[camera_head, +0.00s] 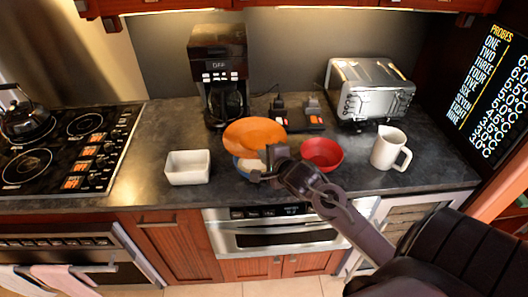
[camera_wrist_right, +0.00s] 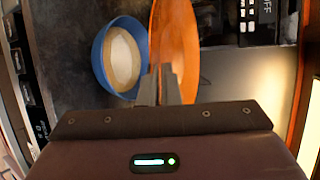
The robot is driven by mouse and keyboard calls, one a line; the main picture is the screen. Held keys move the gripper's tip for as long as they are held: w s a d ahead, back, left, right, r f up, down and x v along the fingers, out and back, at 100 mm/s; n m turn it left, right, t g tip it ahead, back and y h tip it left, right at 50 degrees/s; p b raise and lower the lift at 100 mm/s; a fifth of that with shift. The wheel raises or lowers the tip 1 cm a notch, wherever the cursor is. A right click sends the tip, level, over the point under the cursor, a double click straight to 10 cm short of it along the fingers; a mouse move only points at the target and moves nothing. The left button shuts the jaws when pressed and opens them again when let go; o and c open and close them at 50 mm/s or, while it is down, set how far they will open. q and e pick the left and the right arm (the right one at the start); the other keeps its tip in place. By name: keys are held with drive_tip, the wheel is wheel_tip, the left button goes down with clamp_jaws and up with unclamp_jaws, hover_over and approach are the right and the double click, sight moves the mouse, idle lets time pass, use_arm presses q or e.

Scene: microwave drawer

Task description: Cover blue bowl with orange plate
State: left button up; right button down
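The orange plate (camera_head: 254,134) is behind and partly above the blue bowl (camera_head: 240,163) in the head view. In the wrist view the plate (camera_wrist_right: 178,40) looks tilted, a narrow disc beside the blue bowl (camera_wrist_right: 101,62), which has a pale inside. My right gripper (camera_head: 268,160) is at the plate's near rim and hides part of the bowl. In the wrist view its fingers (camera_wrist_right: 161,82) are close together on the rim and appear shut on it. The bowl is uncovered. My left gripper is not in view.
A red bowl (camera_head: 322,154) stands right of my gripper, and a white mug (camera_head: 388,149) beyond it. A white square dish (camera_head: 187,167) is at left. A coffee maker (camera_head: 219,75) and toaster (camera_head: 370,91) stand behind. The counter (camera_head: 140,183) is clear at left.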

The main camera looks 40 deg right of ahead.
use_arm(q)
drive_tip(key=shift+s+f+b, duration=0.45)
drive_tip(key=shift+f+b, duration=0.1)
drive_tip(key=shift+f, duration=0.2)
use_arm(e)
wheel_tip(320, 180, down, 6)
drive_tip(key=shift+w, duration=0.1)
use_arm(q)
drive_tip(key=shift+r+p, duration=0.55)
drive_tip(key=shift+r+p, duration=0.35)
use_arm(e)
drive_tip(key=shift+f, duration=0.15)
idle(0.6)
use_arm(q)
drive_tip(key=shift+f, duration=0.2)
use_arm(e)
drive_tip(key=shift+f, duration=0.6)
idle(0.9)
drive_tip(key=c, duration=1.6)
unclamp_jaws()
drive_tip(key=shift+o, duration=0.2)
drive_tip(key=shift+f, duration=0.15)
